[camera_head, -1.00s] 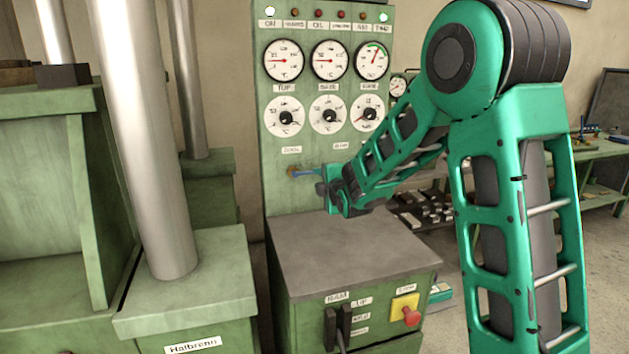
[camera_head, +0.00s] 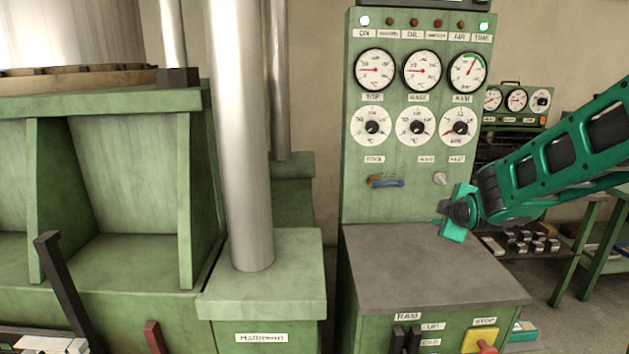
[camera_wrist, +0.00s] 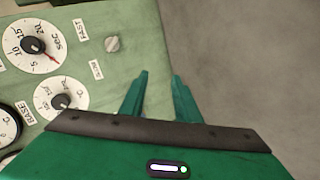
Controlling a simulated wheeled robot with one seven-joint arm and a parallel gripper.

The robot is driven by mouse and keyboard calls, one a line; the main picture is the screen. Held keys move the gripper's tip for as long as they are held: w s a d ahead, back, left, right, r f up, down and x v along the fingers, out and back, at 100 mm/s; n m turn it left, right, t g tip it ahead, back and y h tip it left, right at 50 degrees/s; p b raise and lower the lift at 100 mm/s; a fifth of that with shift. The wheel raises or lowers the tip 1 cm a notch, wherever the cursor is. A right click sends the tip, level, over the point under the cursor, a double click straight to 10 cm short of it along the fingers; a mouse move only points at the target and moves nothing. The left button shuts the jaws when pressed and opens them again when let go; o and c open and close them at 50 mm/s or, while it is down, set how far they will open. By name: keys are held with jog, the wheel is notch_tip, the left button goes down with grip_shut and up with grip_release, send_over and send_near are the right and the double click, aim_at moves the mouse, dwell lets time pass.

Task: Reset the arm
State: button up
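My arm reaches in from the right in the head view. My gripper (camera_head: 453,214) is in front of the green panel's lower right edge, above the grey cabinet top (camera_head: 420,265). In the wrist view its two green fingers (camera_wrist: 159,76) stand apart with nothing visible between them, so it is open and empty. The blue-ended handle (camera_head: 385,182) on the panel (camera_head: 405,205) lies to the left of my gripper, clear of it. A small round knob (camera_head: 440,178) is just above and left of the gripper; a round fitting (camera_wrist: 112,44) shows in the wrist view.
Gauges and dials (camera_head: 417,126) cover the upper panel. A thick steel column (camera_head: 238,140) and green machine frame (camera_head: 60,105) stand left. Black levers (camera_head: 406,338) and a yellow-backed stop button (camera_head: 480,340) sit on the cabinet's front. A bench (camera_head: 590,245) stands right, with floor between.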

jog(key=s+d+f+m+g, duration=0.2)
jog(key=s+d+m+g, duration=0.15)
jog(key=s, duration=0.65)
jog(key=s+d+f+m+g, duration=0.15)
jog(key=s+m, duration=0.35)
jog(key=s, duration=0.5)
jog(key=s+d+f+m+g, duration=0.1)
jog(key=s+d+m+g, duration=0.3)
jog(key=s, duration=0.6)
jog(key=s+a+f+m+g+y, duration=0.1)
jog(key=s+m, duration=0.5)
jog(key=s, duration=0.8)
jog(key=a+g+y, duration=0.1)
jog(key=a+g, duration=0.1)
jog(key=a, duration=0.1)
jog(key=shift+m, duration=0.25)
jog(key=shift+w+f, duration=0.25)
jog(key=shift+w, duration=0.3)
